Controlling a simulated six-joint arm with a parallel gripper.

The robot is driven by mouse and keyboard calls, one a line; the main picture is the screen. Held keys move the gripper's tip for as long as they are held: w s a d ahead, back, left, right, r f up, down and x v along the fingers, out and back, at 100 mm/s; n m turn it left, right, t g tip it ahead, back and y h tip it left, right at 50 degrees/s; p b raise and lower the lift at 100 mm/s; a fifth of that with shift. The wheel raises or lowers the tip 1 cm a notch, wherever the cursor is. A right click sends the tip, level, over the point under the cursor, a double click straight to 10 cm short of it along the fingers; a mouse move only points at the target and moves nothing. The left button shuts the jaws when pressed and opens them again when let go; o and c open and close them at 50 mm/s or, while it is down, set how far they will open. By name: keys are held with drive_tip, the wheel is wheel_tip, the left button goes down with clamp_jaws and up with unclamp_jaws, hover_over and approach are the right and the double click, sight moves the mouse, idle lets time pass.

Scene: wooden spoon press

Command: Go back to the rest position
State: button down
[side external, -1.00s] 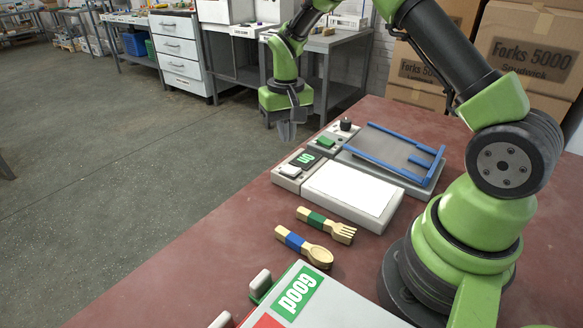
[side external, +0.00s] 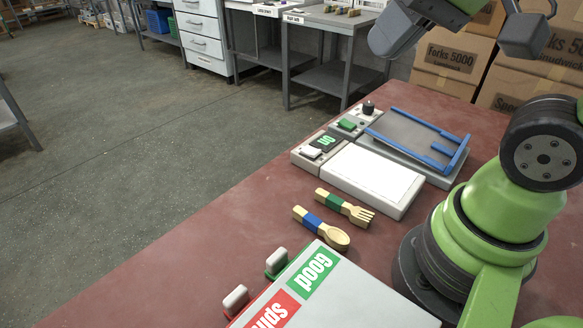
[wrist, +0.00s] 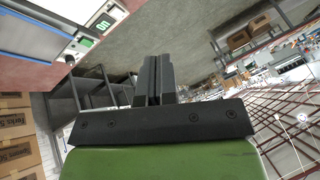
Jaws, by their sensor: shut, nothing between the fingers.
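My gripper (wrist: 157,78) shows in the wrist view with its two dark fingers together and nothing between them. In the side view only grey and green parts of my arm's end show at the top right edge, partly cut off, high above the table. A wooden spoon with a blue band (side external: 321,228) and a wooden fork with a green band (side external: 345,207) lie side by side on the red table (side external: 215,250). Both are well apart from my gripper.
A white-topped device (side external: 372,180) with a lit display stands behind the cutlery, beside a grey plate with a blue frame (side external: 415,138). A box labelled Good (side external: 312,275) stands at the front with two grey knobs. Cardboard boxes (side external: 447,55) stand behind the table.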

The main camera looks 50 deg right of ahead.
drive_tip(key=s, duration=0.1)
drive_tip(key=s+a, duration=0.1)
drive_tip(key=s, duration=0.1)
drive_tip(key=shift+f+t, duration=0.15)
drive_tip(key=shift+t, duration=0.25)
